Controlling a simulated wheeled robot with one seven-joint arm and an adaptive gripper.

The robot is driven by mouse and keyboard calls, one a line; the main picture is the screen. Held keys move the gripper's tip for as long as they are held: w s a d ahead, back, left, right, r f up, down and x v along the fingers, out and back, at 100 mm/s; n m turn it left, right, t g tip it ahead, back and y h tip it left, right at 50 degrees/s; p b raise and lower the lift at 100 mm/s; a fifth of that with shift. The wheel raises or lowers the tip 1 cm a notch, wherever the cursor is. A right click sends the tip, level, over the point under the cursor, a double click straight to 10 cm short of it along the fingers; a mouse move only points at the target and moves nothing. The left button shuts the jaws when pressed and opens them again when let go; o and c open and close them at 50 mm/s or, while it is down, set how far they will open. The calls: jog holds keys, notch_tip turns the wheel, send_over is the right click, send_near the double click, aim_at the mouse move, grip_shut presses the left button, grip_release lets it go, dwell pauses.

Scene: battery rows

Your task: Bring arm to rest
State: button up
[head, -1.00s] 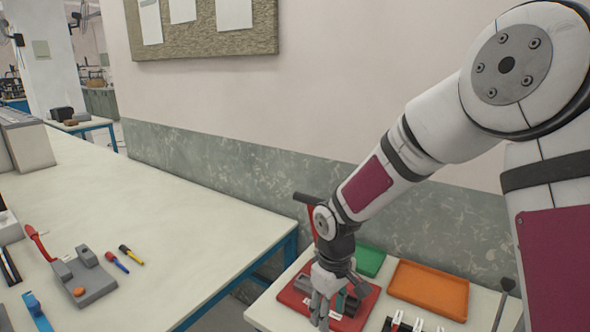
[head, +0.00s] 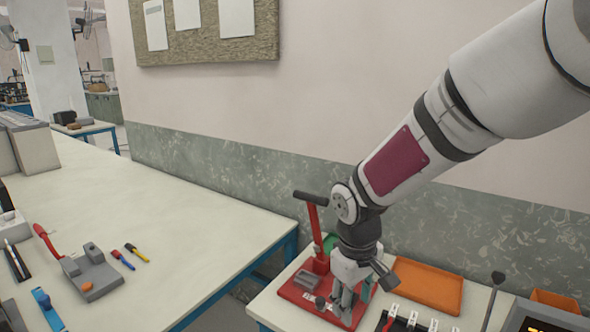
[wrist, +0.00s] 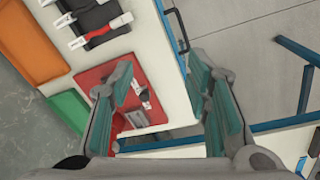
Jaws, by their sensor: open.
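My gripper (head: 346,300) points down over the red tray-like base (head: 300,290) on the right-hand table in the head view. In the wrist view my gripper (wrist: 165,95) has its two teal-padded fingers spread wide apart with nothing between them. The red base (wrist: 92,78) shows behind and beside the left finger, with a small white-and-dark part (wrist: 142,95) on it. My arm reaches down from the upper right of the head view. Whether the fingertips touch the base cannot be told.
A red post with a black handle (head: 310,198) rises close left of my gripper. An orange tray (head: 427,284) and a green tray (wrist: 70,112) lie near. A black holder with white clips (wrist: 95,20) sits beside them. The left bench (head: 170,220) is largely clear in its middle.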

jog(key=s+d+r+m+t, duration=0.2)
jog(key=s+d+r+m, duration=0.1)
jog(key=s+r, duration=0.5)
jog(key=s+d+r+m+t, duration=0.2)
jog(key=s+r, duration=0.5)
jog(key=s, duration=0.5)
jog(key=d+m, duration=0.1)
jog(key=d, duration=0.1)
jog(key=shift+s+d+r+m+y, duration=0.15)
jog(key=shift+d+r+m+y, duration=0.15)
jog(key=shift+r+m+y, duration=0.1)
